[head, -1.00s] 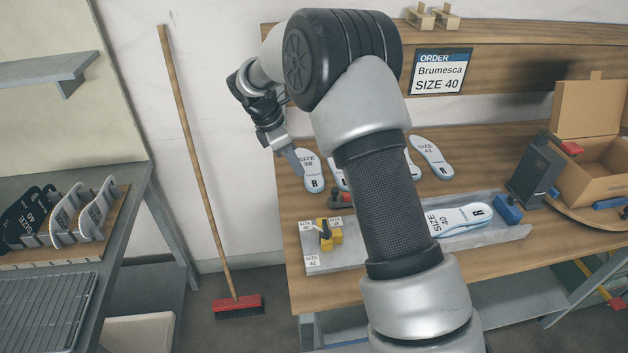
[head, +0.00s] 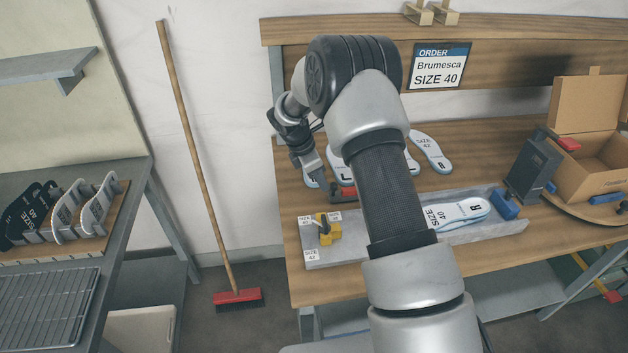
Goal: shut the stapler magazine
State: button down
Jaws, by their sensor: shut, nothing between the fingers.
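A small red and dark tool (head: 347,194), which looks like the stapler, lies on the wooden bench behind the grey tray, partly hidden by my arm. Its magazine is too small and too covered to tell whether it is open or shut. My gripper (head: 323,187) is shut and empty, pointing down just left of the tool. I cannot tell whether its tips touch the tool.
Several insoles (head: 432,153) lie behind my arm. The grey tray (head: 375,246) holds a yellow block (head: 328,231) and a size 40 insole (head: 462,213). A dark box (head: 532,167) and an open carton (head: 590,155) stand at right.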

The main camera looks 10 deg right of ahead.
jog(key=shift+d, duration=0.15)
jog(key=d, duration=0.8)
jog(key=shift+d, duration=0.1)
